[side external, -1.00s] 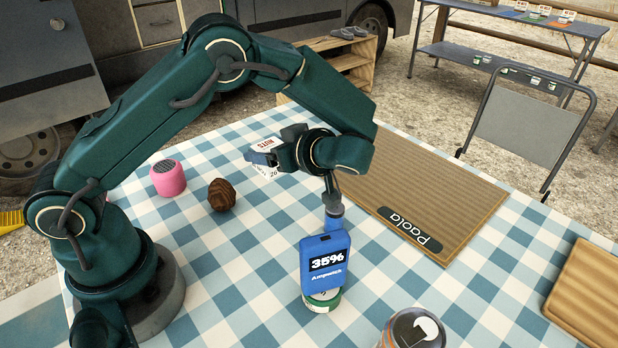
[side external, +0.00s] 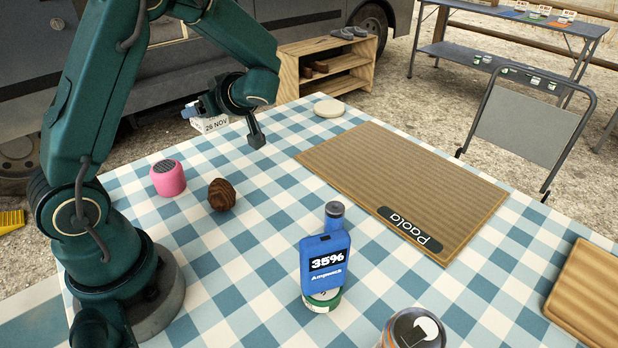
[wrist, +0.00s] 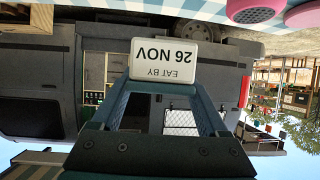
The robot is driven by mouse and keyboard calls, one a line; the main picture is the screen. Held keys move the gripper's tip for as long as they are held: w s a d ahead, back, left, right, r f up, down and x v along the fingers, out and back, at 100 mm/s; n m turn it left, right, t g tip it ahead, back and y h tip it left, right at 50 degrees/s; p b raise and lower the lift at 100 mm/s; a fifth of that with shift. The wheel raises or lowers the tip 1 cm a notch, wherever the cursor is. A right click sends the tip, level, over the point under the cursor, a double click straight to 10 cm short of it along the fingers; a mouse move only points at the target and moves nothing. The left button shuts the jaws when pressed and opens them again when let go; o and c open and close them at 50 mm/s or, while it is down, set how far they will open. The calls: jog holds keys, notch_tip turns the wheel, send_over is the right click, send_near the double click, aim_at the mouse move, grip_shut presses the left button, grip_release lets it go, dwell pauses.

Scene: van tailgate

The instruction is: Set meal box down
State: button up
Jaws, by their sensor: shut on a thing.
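The meal box (side external: 215,124) is a small white box with "26 NOV" on the face that shows in the side view. In the wrist view the box (wrist: 163,62) reads "EAT BY 26 NOV", upside down, between the fingertips. My gripper (side external: 196,110) is shut on it and holds it raised near the table's far left edge in the picture. The finger frame also shows in the wrist view (wrist: 163,88). I cannot tell whether the box is over the cloth or past its edge.
On the checked tablecloth (side external: 265,262) are a pink speaker (side external: 168,180), a brown wooden lump (side external: 222,196), a blue Ampwatch meter (side external: 325,265) on a jar, a can (side external: 413,330), a ribbed "Paola" mat (side external: 400,180) and a pale round disc (side external: 329,108). A wooden shelf (side external: 325,62) stands behind.

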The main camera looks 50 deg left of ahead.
jog(key=s+a+n+g+h, duration=0.1)
jog(key=s+a+n+g, duration=0.3)
jog(key=s+a, duration=0.45)
jog(key=w+f, duration=0.2)
jog(key=w, duration=0.1)
jog(key=w+d+f, duration=0.1)
jog(key=w+f, duration=0.1)
jog(key=w, duration=0.2)
jog(key=w+d+f, duration=0.1)
jog(key=w+f, duration=0.1)
jog(key=w, duration=0.2)
jog(key=shift+w+f, duration=0.15)
jog(key=shift+f, duration=2.2)
jog(key=shift+f, duration=0.15)
jog(key=o, duration=1.4)
